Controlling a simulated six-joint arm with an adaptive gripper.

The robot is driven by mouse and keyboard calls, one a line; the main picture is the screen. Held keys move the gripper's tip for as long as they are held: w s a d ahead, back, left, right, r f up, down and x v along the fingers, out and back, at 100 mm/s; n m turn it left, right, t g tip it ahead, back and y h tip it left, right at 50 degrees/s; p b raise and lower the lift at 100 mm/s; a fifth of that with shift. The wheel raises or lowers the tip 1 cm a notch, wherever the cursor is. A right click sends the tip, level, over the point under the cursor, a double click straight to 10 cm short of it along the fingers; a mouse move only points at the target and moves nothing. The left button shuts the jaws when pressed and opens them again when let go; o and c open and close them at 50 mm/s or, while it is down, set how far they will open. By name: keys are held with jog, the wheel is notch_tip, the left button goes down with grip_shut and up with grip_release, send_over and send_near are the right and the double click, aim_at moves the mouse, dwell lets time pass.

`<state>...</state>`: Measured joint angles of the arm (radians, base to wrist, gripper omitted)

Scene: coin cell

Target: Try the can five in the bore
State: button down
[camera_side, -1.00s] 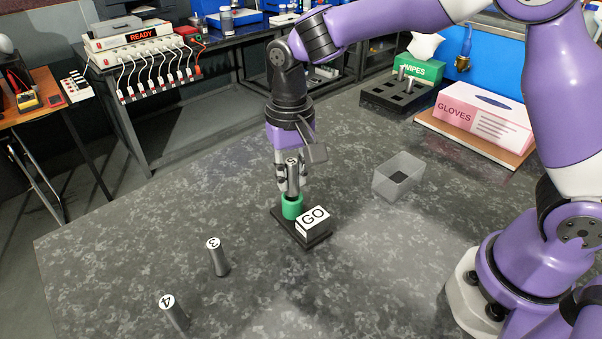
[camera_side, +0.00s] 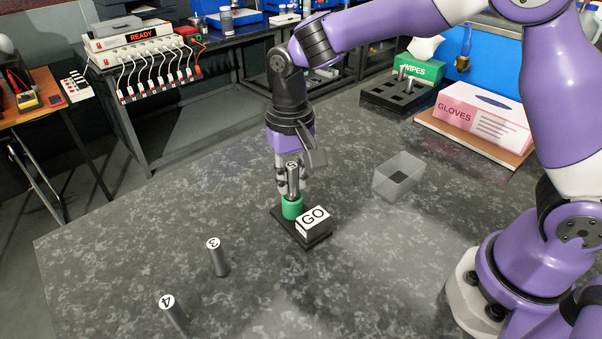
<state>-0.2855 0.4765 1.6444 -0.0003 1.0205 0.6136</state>
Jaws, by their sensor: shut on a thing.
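A grey can with a round number label (camera_side: 293,181) stands upright at the green bore ring (camera_side: 292,209). The number on it is too small to read surely. My gripper (camera_side: 291,185) is shut on the can from above. The can's lower end is at the ring's mouth and seems to reach into it; how deep is hidden. The ring stands on a black base with a white GO block (camera_side: 313,218) beside it.
Can 3 (camera_side: 218,257) and can 4 (camera_side: 173,313) stand at the front left. A clear open bin (camera_side: 398,175) stands to the right. A black rack (camera_side: 398,96), a WIPES box (camera_side: 420,69) and a GLOVES box (camera_side: 483,115) are at the back right. The table's left part is clear.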

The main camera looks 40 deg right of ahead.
aim_at(292, 164)
dwell(0.4)
jog(key=shift+r, duration=2.5)
